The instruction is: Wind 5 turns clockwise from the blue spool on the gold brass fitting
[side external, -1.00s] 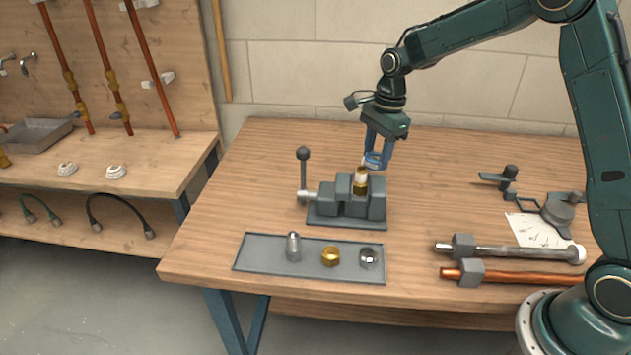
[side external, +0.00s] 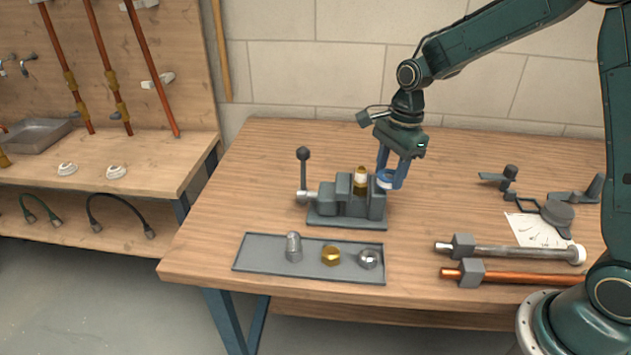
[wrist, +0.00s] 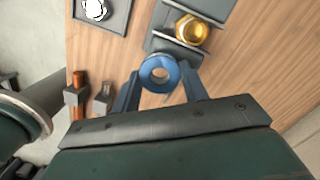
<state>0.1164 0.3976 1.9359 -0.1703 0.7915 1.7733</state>
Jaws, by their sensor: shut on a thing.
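The gold brass fitting (side external: 361,178) stands upright in the vise (side external: 346,200), with a white band around its upper part. It also shows in the wrist view (wrist: 190,29). My gripper (side external: 392,184) is shut on the blue spool (side external: 386,179) and holds it just to the right of the fitting, apart from it. In the wrist view the blue spool (wrist: 159,73) sits between my two fingertips, its round face and centre hole showing. I cannot make out a strand of tape between spool and fitting.
A grey tray (side external: 250,262) in front of the vise holds a silver fitting (side external: 293,247), a gold nut (side external: 331,255) and a chrome nut (side external: 367,258). Pipes (side external: 520,275) lie at the right. The vise handle (side external: 304,175) rises at the left. The table behind is clear.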

